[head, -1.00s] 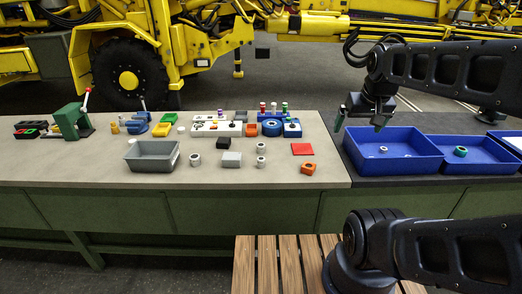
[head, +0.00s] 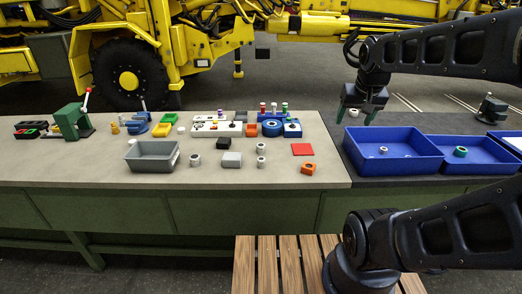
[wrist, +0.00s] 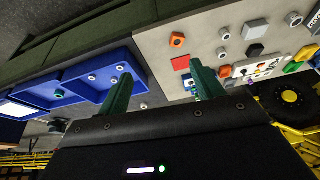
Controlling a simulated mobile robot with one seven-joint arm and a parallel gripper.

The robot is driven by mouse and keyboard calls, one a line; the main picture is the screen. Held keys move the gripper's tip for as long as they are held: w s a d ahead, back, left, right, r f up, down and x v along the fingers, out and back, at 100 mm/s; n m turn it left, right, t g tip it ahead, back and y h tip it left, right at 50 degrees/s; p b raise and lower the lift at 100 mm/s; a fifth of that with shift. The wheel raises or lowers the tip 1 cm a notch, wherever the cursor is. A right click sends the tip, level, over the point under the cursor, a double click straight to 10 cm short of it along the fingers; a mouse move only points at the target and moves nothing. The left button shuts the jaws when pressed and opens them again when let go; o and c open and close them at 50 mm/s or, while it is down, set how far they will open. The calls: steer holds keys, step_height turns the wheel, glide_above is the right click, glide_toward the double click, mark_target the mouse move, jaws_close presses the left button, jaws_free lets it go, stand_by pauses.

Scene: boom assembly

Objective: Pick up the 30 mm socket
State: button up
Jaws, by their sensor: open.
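Several small grey, ring-like metal pieces could be sockets; no size marking is readable. Three stand on the bench: one (head: 195,160) right of the grey bin, two (head: 261,148) (head: 261,161) right of the light grey block. A small pale ring (head: 353,113) shows behind the blue bin, near my fingertips; it seems to be the ring (wrist: 143,105) on the dark surface in the wrist view. My gripper (head: 356,117) is open and empty, pointing down behind the large blue bin. Its green fingers (wrist: 161,70) are spread apart.
The large blue bin (head: 347,150) stands just in front of my gripper, with a second blue bin (head: 490,168) holding a green ring (head: 460,152) to its right. Left are a red plate (head: 302,149), an orange part (head: 309,168) and a grey bin (head: 128,158).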

steer(key=w+a+m+g, duration=0.1)
steer(key=w+a+m, duration=0.25)
steer(key=w, duration=0.95)
steer(key=m+h, duration=0.4)
steer(key=m, duration=0.4)
glide_above(260, 145)
steer(key=s+a, duration=0.2)
steer(key=a, duration=0.1)
step_height(260, 145, down, 28)
steer(key=shift+n+g, duration=0.25)
steer(key=shift+g, duration=0.15)
steer(key=x, duration=1)
steer(key=shift+w+f, duration=0.15)
steer(key=shift+f, duration=0.2)
steer(key=c, duration=1.2)
